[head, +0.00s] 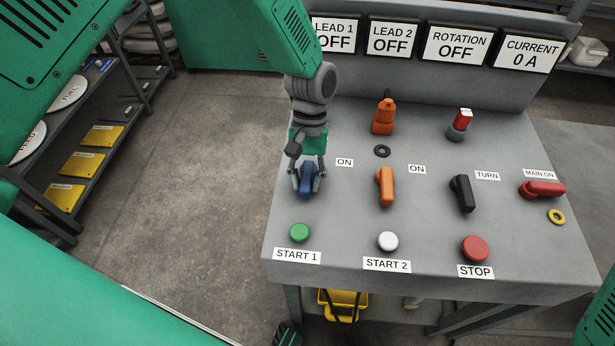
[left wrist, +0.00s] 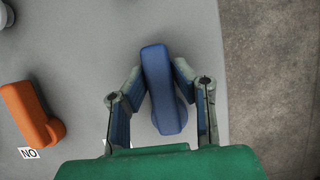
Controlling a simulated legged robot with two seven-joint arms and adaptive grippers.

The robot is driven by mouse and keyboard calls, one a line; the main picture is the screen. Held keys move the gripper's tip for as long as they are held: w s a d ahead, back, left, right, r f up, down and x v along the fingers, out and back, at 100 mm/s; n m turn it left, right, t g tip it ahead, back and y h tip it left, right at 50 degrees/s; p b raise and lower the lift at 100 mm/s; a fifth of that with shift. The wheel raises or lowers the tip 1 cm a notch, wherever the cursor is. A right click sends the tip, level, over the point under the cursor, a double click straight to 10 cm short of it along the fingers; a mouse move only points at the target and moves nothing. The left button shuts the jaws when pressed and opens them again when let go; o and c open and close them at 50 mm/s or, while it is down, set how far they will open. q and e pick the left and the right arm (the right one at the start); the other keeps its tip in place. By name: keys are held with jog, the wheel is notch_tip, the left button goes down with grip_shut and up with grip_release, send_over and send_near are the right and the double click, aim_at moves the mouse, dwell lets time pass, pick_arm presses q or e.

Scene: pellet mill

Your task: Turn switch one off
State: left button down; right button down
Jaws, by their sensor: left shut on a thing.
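The blue rotary switch (head: 306,182) is at the left side of the grey console, above the green START 1 button (head: 299,232). An ON label (head: 344,162) is to its upper right. My left gripper (head: 307,184) comes down on the blue switch, one finger on each side of it. In the left wrist view the blue handle (left wrist: 161,88) stands between the fingers (left wrist: 158,92), tilted slightly, and the gripper is shut on it. The LEAD 1 display (head: 335,36) reads OFF, partly hidden by my arm.
An orange switch (head: 386,187), a black switch (head: 462,193) and a red MAIN ON switch (head: 542,189) stand to the right on the console (head: 340,215). An orange plug-like part (head: 384,116) is behind. A shelf (head: 150,85) is at left. Floor between is clear.

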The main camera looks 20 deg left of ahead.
aim_at(309, 163)
pick_arm(q)
jog(key=shift+r, duration=0.15)
jog(key=c, duration=1.4)
grip_release()
jog(key=shift+o, duration=0.2)
jog(key=shift+s, duration=0.2)
jog(key=shift+w+r, duration=0.35)
jog(key=v, duration=1.1)
jog(key=shift+s+r, duration=0.15)
